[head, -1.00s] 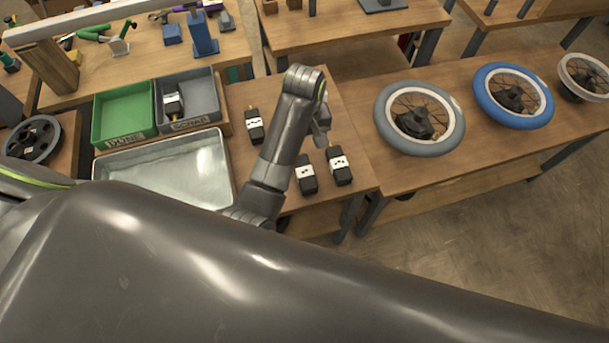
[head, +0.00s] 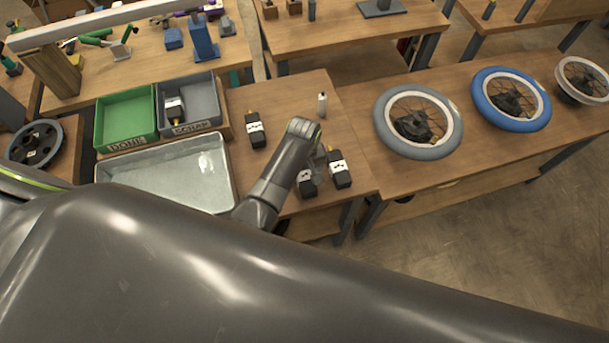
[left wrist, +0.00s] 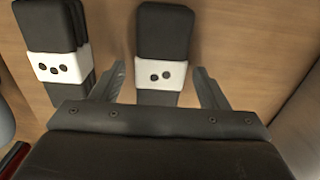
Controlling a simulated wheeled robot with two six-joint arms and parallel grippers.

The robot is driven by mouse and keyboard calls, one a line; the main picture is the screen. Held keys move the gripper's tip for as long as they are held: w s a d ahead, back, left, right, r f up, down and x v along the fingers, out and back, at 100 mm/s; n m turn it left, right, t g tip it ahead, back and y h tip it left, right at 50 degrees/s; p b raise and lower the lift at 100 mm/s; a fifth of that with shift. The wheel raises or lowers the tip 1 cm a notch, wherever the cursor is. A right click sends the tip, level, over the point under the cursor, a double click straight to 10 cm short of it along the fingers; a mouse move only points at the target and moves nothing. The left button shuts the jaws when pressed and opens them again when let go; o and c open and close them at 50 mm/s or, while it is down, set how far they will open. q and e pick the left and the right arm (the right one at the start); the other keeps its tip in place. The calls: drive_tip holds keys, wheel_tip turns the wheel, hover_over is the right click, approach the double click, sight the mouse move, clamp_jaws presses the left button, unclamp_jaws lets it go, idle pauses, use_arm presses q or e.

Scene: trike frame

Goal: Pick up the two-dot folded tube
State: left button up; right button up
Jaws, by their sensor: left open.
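The two-dot folded tube (left wrist: 162,75) is black with a white band bearing two dots. In the left wrist view it lies on the wooden table between the spread fingers of my left gripper (left wrist: 160,88), with a gap on each side. My left gripper (head: 316,164) is open. In the head view it hangs over the near pair of tubes and partly covers the left one (head: 307,187). A similar tube with three dots (left wrist: 60,67) lies to the left in the wrist view. My right gripper is not in view.
A metal tray (head: 170,172), a green bin (head: 126,141) and a grey bin (head: 217,97) are at left. Wheels, including a blue one (head: 483,95), lie right.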

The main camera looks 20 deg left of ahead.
use_arm(q)
drive_tip(key=shift+f, duration=0.25)
drive_tip(key=c, duration=1.1)
drive_tip(key=shift+c, duration=0.2)
drive_tip(key=shift+r, duration=0.15)
